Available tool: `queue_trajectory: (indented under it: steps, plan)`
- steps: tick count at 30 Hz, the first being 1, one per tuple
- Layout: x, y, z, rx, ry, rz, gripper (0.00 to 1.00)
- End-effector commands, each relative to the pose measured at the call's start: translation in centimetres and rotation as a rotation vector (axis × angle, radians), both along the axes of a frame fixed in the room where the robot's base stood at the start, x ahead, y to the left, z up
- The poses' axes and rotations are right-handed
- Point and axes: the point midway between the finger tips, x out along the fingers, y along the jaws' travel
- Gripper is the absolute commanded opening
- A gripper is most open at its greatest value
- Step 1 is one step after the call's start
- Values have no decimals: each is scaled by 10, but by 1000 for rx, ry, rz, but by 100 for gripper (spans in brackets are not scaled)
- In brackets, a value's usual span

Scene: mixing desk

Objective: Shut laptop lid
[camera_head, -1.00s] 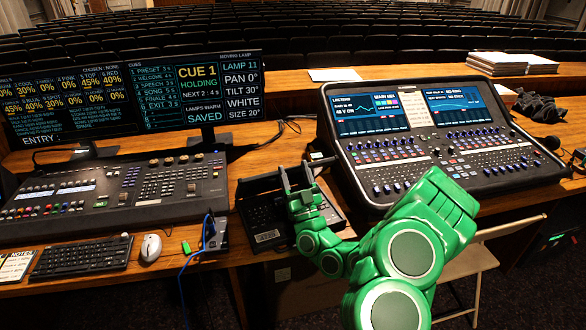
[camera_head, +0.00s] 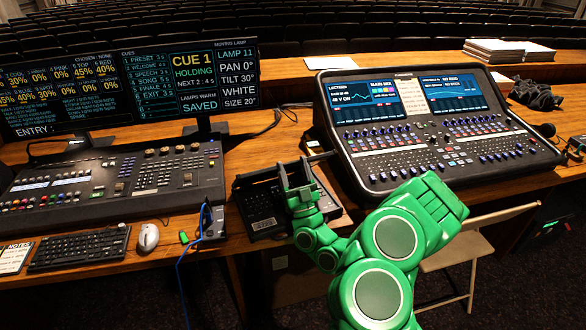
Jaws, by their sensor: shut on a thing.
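The laptop (camera_head: 262,222) is a small black machine on the wooden desk, between the lighting console and the sound mixer. Its lid (camera_head: 256,178) is seen as a thin dark edge at the back, still raised over the keys; its exact angle is hard to tell. My gripper (camera_head: 293,173), dark-fingered on a green arm, is at the lid's upper edge and shut on it. The fingers and green wrist hide the laptop's right half and part of the lid.
The lighting console (camera_head: 110,185) stands left and the sound mixer (camera_head: 430,130) right, both close to the laptop. A keyboard (camera_head: 80,249), white mouse (camera_head: 148,237) and blue cable (camera_head: 187,258) lie to the left. A folding chair (camera_head: 468,248) stands front right.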

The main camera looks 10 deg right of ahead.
Motion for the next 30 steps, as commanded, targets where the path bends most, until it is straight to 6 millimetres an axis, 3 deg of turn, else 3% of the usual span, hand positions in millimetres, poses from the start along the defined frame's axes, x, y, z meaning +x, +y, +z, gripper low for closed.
queue_trajectory:
  steps: [6, 7, 12, 30]
  plan:
    - [-1, 0, 4, 4, -9, 2, 9]
    - [-1, 0, 4, 4, -9, 2, 65]
    - [-1, 0, 2, 3, -7, 1, 89]
    - [6, 1, 9, -5, 35, 1, 89]
